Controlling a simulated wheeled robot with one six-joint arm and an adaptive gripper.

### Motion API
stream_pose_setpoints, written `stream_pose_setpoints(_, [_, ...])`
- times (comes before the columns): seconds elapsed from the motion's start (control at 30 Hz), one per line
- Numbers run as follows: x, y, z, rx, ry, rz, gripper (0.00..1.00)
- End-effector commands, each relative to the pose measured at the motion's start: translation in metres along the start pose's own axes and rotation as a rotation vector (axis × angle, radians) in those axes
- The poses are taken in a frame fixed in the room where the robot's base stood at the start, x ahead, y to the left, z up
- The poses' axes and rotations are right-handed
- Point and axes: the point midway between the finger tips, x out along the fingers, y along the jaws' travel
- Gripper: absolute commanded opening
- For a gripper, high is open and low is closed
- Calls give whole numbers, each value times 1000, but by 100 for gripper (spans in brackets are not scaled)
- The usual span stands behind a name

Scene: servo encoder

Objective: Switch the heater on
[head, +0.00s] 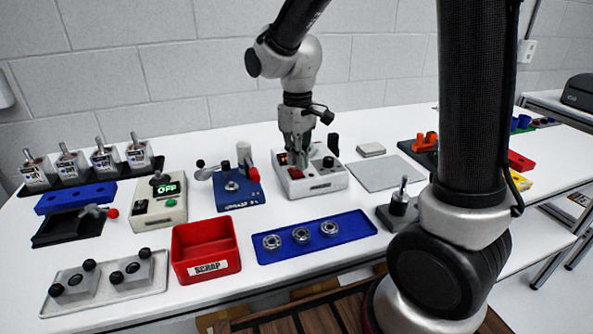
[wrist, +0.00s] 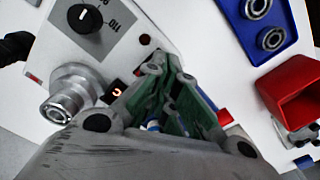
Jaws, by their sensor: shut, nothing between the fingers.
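A white box (head: 325,183), which looks like the heater, stands at the middle of the table. In the wrist view its top (wrist: 60,35) carries a black dial (wrist: 85,18) with printed numbers, a silver round fitting (wrist: 68,92) and a small lit red display (wrist: 117,90). A small red spot (wrist: 145,39) shows near the dial. My gripper (head: 299,164) is shut and empty, pointing down over the left part of this box. In the wrist view its fingertips (wrist: 172,62) meet above the box's edge. The fingers hide part of the top; contact cannot be told.
A beige box (head: 160,212) with a green "OFF" display stands to the left. A blue device (head: 236,190) is between it and the white box. A red scrap bin (head: 207,247) and a blue tray (head: 350,226) with metal rings lie in front. A grey plate (head: 384,174) lies right.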

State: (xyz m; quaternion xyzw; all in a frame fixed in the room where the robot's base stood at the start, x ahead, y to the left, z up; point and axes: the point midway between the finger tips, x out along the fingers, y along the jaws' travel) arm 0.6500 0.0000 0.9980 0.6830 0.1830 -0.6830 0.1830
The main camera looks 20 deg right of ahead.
Motion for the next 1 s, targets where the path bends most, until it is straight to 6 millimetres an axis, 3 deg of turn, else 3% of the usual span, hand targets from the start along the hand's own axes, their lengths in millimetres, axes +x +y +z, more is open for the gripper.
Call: stream_pose_setpoints(1.0, [10,0,0,0,0,0,0])
